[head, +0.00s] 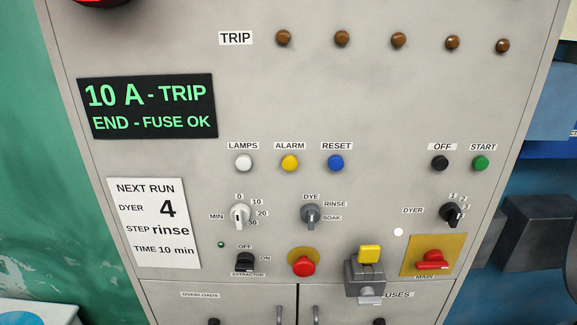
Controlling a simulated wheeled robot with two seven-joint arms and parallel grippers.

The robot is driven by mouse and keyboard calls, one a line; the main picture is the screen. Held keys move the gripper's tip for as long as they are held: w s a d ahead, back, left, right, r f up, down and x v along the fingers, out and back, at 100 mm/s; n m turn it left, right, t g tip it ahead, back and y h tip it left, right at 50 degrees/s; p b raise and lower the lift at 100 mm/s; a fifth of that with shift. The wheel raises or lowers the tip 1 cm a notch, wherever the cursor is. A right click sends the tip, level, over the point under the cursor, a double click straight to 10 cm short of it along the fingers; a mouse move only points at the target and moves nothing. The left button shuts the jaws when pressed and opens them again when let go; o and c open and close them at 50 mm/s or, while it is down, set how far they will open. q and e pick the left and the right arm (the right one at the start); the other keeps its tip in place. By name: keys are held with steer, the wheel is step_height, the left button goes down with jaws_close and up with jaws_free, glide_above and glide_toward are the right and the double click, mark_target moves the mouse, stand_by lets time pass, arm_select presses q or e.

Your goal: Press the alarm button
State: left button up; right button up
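The yellow alarm button (290,163) is on the grey panel (380,110) in the head view, under the label ALARM (290,146). It stands between the white LAMPS button (244,163) and the blue RESET button (336,163). Nothing covers it. Neither of my grippers shows in this view.
A black OFF button (440,163) and green START button (481,163) are at right. Below are knobs, a red mushroom button (303,265), a grey fitting with a yellow top (369,254) and the red main switch (432,260). A green-lettered display (148,107) is at left.

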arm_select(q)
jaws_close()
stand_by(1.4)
